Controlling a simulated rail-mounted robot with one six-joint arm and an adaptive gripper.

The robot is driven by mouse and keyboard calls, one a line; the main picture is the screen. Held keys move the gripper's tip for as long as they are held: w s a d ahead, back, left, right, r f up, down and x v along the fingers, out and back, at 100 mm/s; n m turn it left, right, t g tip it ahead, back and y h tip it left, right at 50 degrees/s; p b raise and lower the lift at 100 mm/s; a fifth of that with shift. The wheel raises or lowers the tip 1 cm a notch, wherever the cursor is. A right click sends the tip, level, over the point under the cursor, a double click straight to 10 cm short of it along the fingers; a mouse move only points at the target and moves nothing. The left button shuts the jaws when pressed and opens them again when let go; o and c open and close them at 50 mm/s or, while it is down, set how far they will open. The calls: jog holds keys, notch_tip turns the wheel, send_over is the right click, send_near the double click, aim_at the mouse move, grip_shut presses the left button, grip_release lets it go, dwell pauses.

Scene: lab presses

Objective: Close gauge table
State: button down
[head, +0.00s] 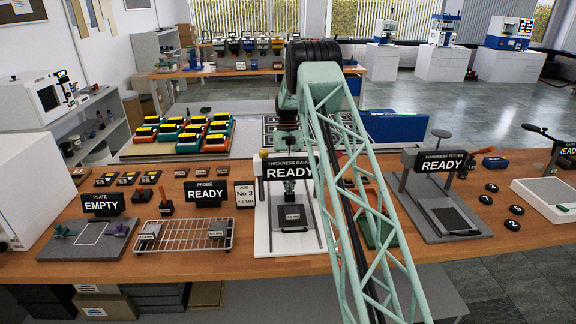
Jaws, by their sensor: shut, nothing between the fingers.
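The thickness gauge (262,232) stands mid-bench on a white base, under a black sign reading THICKNESS GAUGE and READY. A dark plate with a small pale-labelled block (292,213) shows low on it. My gripper (289,143) hangs down behind the sign at the gauge, at the end of my pale green arm. It is shut and empty. The sign hides its lower part, so I cannot tell whether it touches the gauge. A greenish part shows below the sign, too small to identify. My arm covers the gauge's right side.
Left of the gauge are a number card (244,194), a wire rack (184,249) with small blocks, and a plate station (60,246) marked EMPTY. A hardness tester (478,229) stands to the right. Orange and green boxes (189,144) stand behind on the left.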

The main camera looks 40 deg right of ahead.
jog(key=shift+w+d+p, duration=0.5)
jog(key=shift+w+p, duration=0.05)
jog(key=shift+w, duration=0.3)
jog(key=shift+w+d+p, duration=0.5)
jog(key=shift+w, duration=0.3)
jog(key=v, duration=1)
jog(key=shift+p, duration=0.45)
jog(key=shift+s, duration=0.1)
